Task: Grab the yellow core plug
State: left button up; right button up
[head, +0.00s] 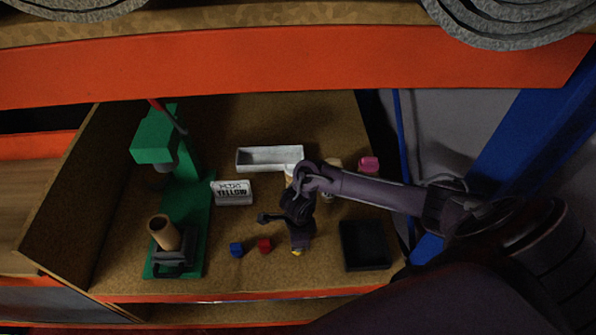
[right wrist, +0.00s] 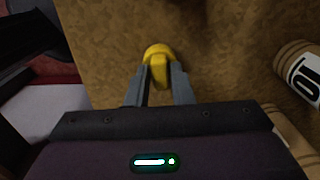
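The yellow core plug (right wrist: 157,52) is at the fingertips of my right gripper (right wrist: 160,75) in the right wrist view. Its narrow part fills the gap between the two fingers, which appear to press on both sides of it. In the head view only a small bit of the plug (head: 297,253) shows below my right gripper (head: 299,246), close to the brown board; I cannot tell whether it touches the board. The rest of the plug is hidden by the gripper. My left gripper is in neither view.
A white tray (head: 270,166), a labelled box (head: 233,193) and a green press (head: 187,205) stand around. An orange-edged shelf (head: 300,62) hangs above.

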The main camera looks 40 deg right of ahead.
grip_shut()
jog(key=shift+r, duration=0.15)
